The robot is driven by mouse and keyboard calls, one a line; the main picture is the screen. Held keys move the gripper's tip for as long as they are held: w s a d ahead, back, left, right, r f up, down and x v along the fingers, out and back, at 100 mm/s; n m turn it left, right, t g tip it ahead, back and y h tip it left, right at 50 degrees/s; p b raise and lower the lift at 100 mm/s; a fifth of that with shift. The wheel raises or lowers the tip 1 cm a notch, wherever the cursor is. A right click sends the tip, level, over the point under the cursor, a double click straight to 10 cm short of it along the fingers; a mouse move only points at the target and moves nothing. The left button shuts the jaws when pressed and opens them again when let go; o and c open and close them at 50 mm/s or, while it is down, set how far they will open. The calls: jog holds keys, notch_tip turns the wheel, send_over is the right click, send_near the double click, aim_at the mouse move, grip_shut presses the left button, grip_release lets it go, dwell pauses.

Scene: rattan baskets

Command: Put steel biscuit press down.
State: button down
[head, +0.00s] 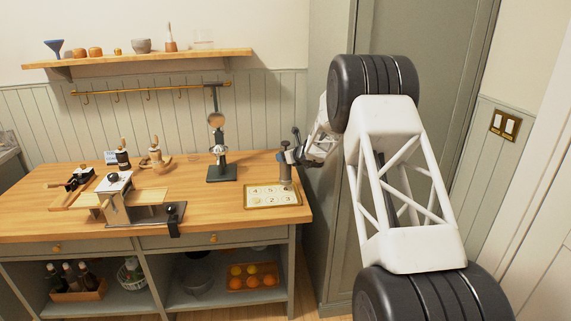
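The steel biscuit press (286,174) is a small upright grey cylinder at the right end of the wooden worktop. It is over the back right part of a numbered board (259,203), near the 6. I cannot tell whether its base touches the board. My gripper (287,156) reaches in from the right and appears shut around the upper part of the press. The fingers are small and dark here, and they hide part of the press.
A dark stand with a tall column (221,172) is left of the board. A metal slicer-like device (117,200) and wooden-handled tools (156,157) stand further left on the worktop (215,208). A tall grey cabinet (335,215) is close on the right. A hook rail (150,89) runs behind.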

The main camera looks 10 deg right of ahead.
jog(key=shift+f, duration=1.75)
jog(key=shift+c, duration=1.5)
grip_release()
jog(key=shift+f, duration=0.1)
jog(key=shift+s+r, duration=0.1)
jog(key=shift+r, duration=0.1)
jog(key=v, duration=1.2)
jog(key=shift+f, duration=0.1)
